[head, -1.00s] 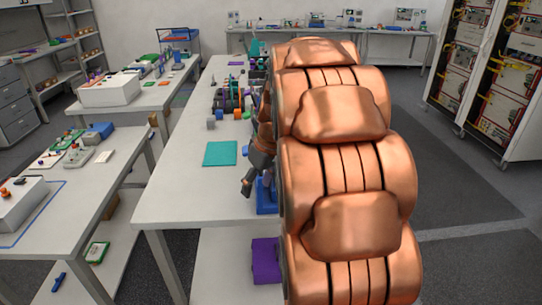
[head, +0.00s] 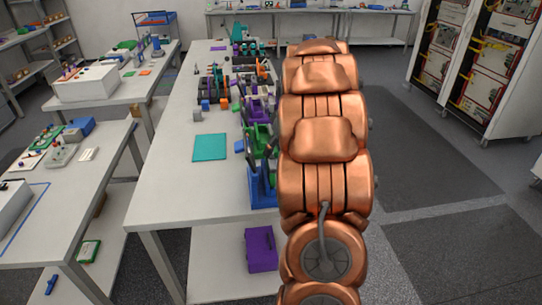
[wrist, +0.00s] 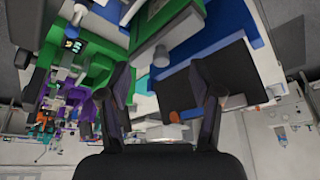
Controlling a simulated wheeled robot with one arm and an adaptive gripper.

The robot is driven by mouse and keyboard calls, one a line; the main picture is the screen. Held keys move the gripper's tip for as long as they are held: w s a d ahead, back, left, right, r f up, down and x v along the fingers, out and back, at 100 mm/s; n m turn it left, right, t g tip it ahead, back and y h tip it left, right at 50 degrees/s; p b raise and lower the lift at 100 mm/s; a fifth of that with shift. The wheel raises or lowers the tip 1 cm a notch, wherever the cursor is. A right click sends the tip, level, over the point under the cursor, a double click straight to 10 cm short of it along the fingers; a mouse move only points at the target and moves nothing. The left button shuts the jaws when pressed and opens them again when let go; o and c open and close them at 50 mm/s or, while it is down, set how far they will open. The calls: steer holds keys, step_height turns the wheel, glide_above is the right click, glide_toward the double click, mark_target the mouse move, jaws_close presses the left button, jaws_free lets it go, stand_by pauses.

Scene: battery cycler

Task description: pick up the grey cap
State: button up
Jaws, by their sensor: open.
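My gripper (wrist: 161,78) shows in the wrist view with its two dark fingers spread apart and nothing between them. A small grey rounded piece (wrist: 161,56) that looks like the grey cap is seen in the gap between the fingertips, beyond them, beside green and blue parts. I cannot tell its exact distance. In the head view my copper arm covers the right side of the workbench, and my gripper and this piece cannot be made out there.
The white workbench (head: 180,195) holds a teal mat (head: 210,147), a small grey block (head: 197,115) and a blue holder (head: 262,188). Several coloured parts crowd its right side. A purple box (head: 261,250) sits on the lower shelf. Open floor lies right of my arm.

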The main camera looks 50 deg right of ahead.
steer(key=shift+p+x, duration=0.8)
steer(key=shift+x, duration=1.15)
steer(key=shift+a, duration=0.1)
steer(key=c, duration=0.7)
